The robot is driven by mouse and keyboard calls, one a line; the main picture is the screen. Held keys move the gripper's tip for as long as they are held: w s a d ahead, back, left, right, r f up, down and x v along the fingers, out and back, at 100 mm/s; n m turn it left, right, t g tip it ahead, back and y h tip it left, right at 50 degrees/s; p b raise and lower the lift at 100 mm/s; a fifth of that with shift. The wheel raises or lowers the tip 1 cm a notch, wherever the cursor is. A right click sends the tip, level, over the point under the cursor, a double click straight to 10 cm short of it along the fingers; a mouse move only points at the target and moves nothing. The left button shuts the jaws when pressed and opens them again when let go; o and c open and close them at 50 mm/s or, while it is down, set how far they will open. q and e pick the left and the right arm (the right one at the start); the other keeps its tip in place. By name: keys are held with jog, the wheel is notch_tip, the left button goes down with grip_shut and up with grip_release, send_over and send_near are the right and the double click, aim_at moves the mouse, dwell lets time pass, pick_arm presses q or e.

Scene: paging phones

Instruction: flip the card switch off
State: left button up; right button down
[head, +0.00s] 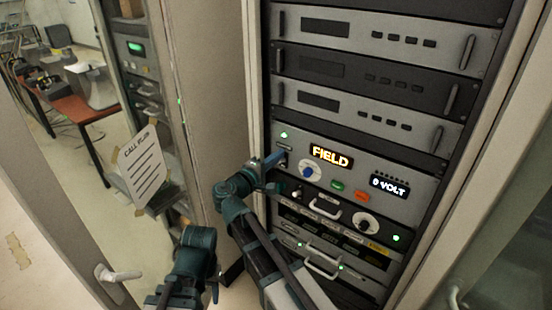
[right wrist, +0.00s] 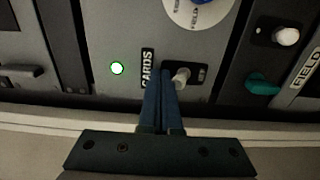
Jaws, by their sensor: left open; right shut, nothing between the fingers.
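The card switch (right wrist: 181,77) is a small pale lever on a dark plate beside the "CARDS" label (right wrist: 147,68). A lit green lamp (right wrist: 117,68) is on the label's other side. In the head view the lamp (head: 284,135) is at the upper left of the FIELD panel. My right gripper (right wrist: 164,76) is shut and empty; its blue fingertips are just left of the lever, between it and the label. I cannot tell if they touch it. In the head view my right gripper (head: 275,158) covers the switch. My left gripper (head: 184,220) is low at the left, away from the panel; its fingers show poorly.
The panel has a blue knob (head: 310,173), a lit "FIELD" display (head: 331,156), a green button (head: 337,185) and an "8 VOLT" display (head: 389,186). Rack handles (head: 325,209) stick out below. A glass door with a "CALL PLAN" sheet (head: 145,172) stands at left.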

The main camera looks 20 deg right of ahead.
pick_arm(q)
jog(key=shift+s+f+b, duration=0.1)
jog(key=shift+f+b, duration=0.6)
pick_arm(e)
jog(key=shift+s+a+f, duration=0.1)
jog(key=shift+f, duration=0.55)
pick_arm(q)
jog(key=shift+r, duration=0.15)
pick_arm(e)
jog(key=shift+r, duration=0.1)
pick_arm(q)
jog(key=shift+r+p, duration=0.45)
jog(key=shift+p, duration=0.15)
pick_arm(e)
jog(key=shift+r, duration=0.5)
